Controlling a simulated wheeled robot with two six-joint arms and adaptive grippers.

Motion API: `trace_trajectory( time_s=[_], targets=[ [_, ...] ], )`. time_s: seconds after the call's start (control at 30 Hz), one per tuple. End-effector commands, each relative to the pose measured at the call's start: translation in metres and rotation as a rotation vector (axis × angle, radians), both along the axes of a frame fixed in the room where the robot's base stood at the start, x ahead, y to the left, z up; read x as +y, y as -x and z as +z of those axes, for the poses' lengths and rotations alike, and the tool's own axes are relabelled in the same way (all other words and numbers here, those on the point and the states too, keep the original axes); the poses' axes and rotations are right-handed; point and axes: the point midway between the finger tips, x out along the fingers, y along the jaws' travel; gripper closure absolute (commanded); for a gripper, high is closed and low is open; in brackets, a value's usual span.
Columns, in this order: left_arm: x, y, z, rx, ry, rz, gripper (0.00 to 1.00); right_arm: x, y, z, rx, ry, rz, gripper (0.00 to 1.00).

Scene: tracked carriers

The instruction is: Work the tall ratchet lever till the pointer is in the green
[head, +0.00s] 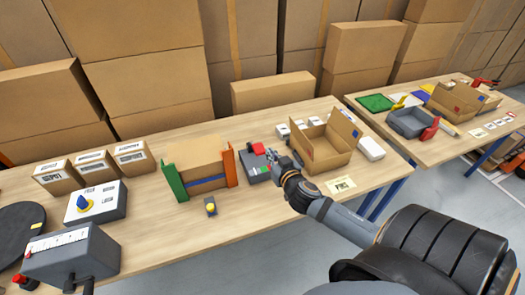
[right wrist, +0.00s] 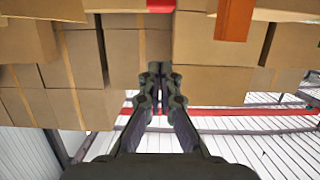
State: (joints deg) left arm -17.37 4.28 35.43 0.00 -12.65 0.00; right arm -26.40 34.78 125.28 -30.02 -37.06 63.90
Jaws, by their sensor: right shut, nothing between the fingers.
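A grey gauge box (head: 72,258) stands at the near left of the table in the head view. It has a white scale strip (head: 58,241) with tick marks; the pointer and any green zone are too small to make out. A red knob (head: 21,280) shows at its lower left, cut close by the frame edge; I cannot tell if it tops the tall lever. My right gripper (head: 277,156) is shut and empty, far to the right of the gauge box. In the right wrist view its fingers (right wrist: 160,75) are together. My left gripper is out of view.
Beside my right gripper are a grey device with a red top (head: 257,150) and an open carton (head: 326,150). A carton between green and orange uprights (head: 197,165) stands left of them.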

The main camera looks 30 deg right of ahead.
Motion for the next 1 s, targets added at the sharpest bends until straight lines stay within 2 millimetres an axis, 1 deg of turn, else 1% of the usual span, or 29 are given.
trace_trajectory(
  time_s=[0.03, 0.13, 0.37, 0.4, 0.43, 0.5, 0.63, 0.8, 1.0],
  targets=[
    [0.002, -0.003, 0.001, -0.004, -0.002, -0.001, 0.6, -0.002, -0.01, -0.001, -0.004, -0.005, -0.004, 1.0],
    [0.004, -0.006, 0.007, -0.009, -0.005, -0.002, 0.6, -0.007, -0.03, -0.004, -0.005, -0.006, -0.004, 1.0],
    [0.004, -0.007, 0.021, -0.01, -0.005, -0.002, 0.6, -0.018, -0.077, -0.015, -0.003, -0.005, -0.001, 1.0],
    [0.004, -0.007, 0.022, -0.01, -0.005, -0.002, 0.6, -0.019, -0.082, -0.02, 0.0, -0.006, -0.001, 1.0],
    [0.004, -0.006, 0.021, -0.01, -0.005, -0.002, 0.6, -0.019, -0.08, -0.029, 0.002, -0.003, -0.002, 1.0],
    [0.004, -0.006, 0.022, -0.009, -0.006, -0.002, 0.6, -0.018, -0.079, -0.04, 0.003, -0.003, 0.0, 1.0],
    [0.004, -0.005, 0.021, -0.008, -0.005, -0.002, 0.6, -0.018, -0.079, -0.054, 0.001, -0.001, 0.001, 1.0],
    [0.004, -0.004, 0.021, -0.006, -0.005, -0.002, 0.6, -0.018, -0.079, -0.06, 0.0, 0.0, 0.002, 1.0],
    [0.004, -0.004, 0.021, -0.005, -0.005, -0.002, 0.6, -0.018, -0.079, -0.06, 0.0, 0.0, 0.002, 1.0]
  ],
)
